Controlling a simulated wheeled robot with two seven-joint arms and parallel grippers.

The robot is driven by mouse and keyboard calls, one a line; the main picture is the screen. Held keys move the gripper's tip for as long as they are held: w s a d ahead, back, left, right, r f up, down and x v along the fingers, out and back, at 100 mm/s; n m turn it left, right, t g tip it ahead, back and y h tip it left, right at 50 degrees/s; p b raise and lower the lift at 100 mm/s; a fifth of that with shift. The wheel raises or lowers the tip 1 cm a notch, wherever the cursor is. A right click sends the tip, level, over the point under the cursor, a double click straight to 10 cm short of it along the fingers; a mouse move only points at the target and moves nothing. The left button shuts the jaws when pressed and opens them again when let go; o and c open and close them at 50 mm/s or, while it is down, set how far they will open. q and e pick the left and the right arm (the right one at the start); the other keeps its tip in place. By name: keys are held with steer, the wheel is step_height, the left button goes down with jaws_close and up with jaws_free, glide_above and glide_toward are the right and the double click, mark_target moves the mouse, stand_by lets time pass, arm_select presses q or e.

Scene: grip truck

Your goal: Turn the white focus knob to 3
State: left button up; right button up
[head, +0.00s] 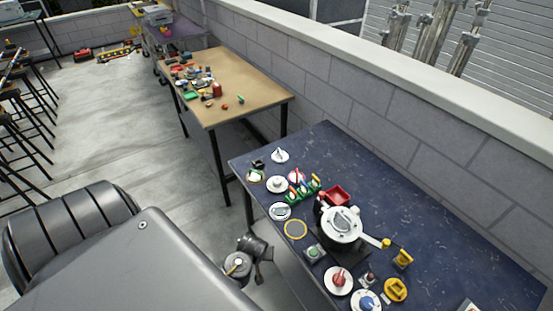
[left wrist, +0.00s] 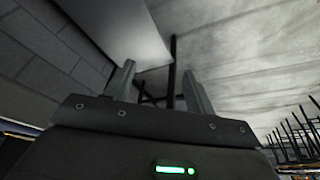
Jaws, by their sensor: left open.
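Several white round dials and knobs lie on the dark blue table (head: 490,265) in the head view. One white knob on a round base (head: 277,184) is at the table's left part, another white dial (head: 280,155) lies farther back, and a white-rimmed dial (head: 280,211) is nearer. A large white round piece (head: 342,222) with a lever stands mid-table. Labels are too small to read, so I cannot tell which is the focus knob. My left gripper (left wrist: 158,92) is open and empty in the left wrist view, away from the knobs. My right gripper is not in view.
A red-knobbed dial (head: 338,281), a blue-knobbed dial (head: 366,301) and yellow pieces (head: 396,290) crowd the table's near edge. A tan table (head: 255,92) with small items stands behind. A block wall (head: 400,135) runs along the right. The blue table's right part is mostly clear.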

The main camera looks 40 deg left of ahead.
arm_select(q)
step_height(320, 180, up, 10)
steer(key=w+a+r+n+p, duration=0.1)
steer(key=w+n+p, duration=0.1)
steer(key=w, duration=0.1)
steer(key=n+t+h, duration=0.1)
steer(key=n+h, duration=0.1)
steer(key=n, duration=2.6)
glide_toward(277, 180)
steer(key=b+x, duration=0.2)
steer(key=x, duration=0.5)
steer(key=shift+d+f, duration=0.15)
steer(key=shift+f, duration=0.2)
steer(key=shift+w+f, duration=0.25)
steer(key=shift+f, duration=0.2)
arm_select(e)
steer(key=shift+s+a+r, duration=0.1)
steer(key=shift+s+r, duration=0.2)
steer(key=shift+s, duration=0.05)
